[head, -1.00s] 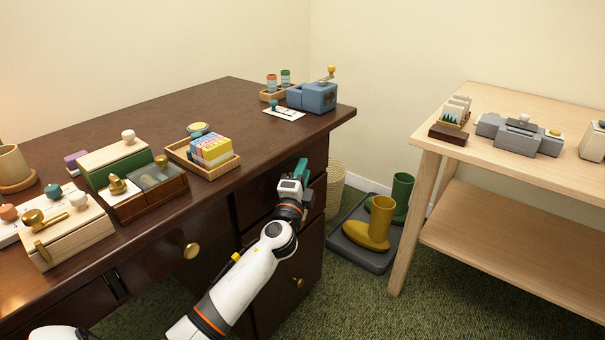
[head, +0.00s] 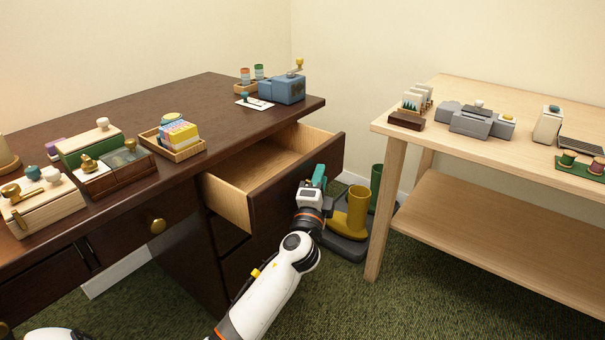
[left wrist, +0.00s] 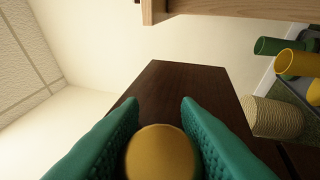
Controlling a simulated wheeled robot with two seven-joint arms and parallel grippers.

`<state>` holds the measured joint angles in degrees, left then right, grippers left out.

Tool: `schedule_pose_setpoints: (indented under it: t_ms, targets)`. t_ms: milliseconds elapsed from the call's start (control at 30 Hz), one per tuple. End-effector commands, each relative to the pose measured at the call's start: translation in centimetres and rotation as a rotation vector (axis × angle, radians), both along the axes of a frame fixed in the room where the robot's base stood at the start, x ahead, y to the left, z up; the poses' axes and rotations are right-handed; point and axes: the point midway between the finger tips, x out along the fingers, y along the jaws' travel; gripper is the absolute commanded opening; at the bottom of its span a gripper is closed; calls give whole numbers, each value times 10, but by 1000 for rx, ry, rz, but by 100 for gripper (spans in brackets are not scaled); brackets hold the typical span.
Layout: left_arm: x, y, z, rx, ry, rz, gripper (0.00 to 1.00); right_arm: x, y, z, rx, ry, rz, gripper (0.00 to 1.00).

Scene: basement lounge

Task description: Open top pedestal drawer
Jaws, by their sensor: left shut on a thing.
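The top pedestal drawer (head: 295,185) of the dark desk (head: 150,112) stands pulled out, with its light wooden inside (head: 262,160) showing and looking empty. My left gripper (head: 318,178) is at the drawer's front face. In the left wrist view its green fingers (left wrist: 160,130) sit on either side of a round brass knob (left wrist: 162,152), shut on it. The dark drawer front (left wrist: 185,85) shows behind the knob. In the head view the knob is hidden by the gripper. My right gripper is not in view.
A light wooden table (head: 450,135) stands to the right. Green and yellow boots (head: 357,212) stand on a grey tray (head: 345,246) close behind my left gripper. A card box (head: 178,138) and a blue grinder (head: 281,90) stand on the desk. Green carpet lies in front.

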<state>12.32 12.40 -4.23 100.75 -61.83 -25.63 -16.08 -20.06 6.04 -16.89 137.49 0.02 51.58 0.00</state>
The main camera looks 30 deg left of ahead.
Motion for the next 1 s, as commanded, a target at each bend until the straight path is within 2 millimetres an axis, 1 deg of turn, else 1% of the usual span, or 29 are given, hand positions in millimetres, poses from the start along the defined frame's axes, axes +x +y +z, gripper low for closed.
schedule_pose_setpoints:
  t_ms: [33,200,300,400,500,633,1000]
  targets:
    - [-1,-17,-2,-5,-1,-5,0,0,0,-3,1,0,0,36]
    - [-5,-63,-2,-3,-1,-3,0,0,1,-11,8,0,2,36]
    - [-6,-83,-2,-2,-1,-3,0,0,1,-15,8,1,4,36]
    - [-8,-99,-2,-1,-2,-1,0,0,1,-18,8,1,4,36]
    - [-9,-109,-1,1,-1,-1,0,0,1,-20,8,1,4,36]
    - [-9,-116,0,2,0,0,0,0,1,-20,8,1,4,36]
    - [-9,-118,0,3,0,0,0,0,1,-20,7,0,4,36]
